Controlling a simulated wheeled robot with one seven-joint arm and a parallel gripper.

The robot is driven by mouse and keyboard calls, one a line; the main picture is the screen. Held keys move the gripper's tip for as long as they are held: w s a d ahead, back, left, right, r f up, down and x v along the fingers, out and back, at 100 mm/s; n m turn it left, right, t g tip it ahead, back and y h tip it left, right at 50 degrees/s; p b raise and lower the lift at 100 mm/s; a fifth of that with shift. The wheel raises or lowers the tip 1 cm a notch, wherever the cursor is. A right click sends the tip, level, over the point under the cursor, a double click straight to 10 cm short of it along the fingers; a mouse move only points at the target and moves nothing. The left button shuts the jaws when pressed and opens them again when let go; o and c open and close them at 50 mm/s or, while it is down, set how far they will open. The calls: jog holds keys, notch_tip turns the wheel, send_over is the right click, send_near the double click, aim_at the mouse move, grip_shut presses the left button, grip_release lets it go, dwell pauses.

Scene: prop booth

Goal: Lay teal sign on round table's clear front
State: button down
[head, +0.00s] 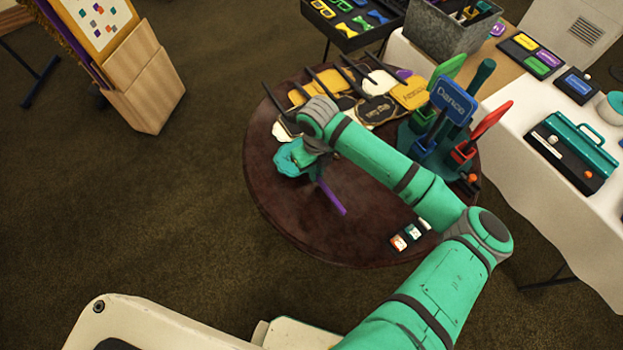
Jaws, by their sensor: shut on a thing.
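My gripper (319,178) is low over the left part of the dark red round table (284,216). Its fingers are small and mostly hidden by my teal wrist. A thin purple bar (333,199) sticks out from the fingers toward the front right, and my gripper appears shut on it. Whether it is a sign's handle or edge I cannot tell. A dark teal sign (483,73) stands upright, nearly edge-on, in the teal rack (421,143) at the table's right back, with green (449,69), blue (453,100) and red (489,124) signs around it.
Yellow, black and white signs (410,92) with dark handles lie across the table's back. Small coloured cards (411,234) lie at its front right. The front left surface is bare. A white-clothed table (535,165) with a teal-lidded case (571,152) stands at the right.

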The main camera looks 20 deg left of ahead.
aim_at(311, 186)
jog(key=shift+s+a+f, duration=0.3)
jog(key=shift+a+f, duration=0.15)
jog(key=shift+f, duration=0.25)
jog(key=shift+a+f, duration=0.15)
jog(key=shift+f, duration=1.55)
jog(key=shift+s, duration=0.1)
jog(key=c, duration=1.8)
grip_release()
jog(key=shift+f, duration=0.1)
jog(key=shift+o, duration=0.2)
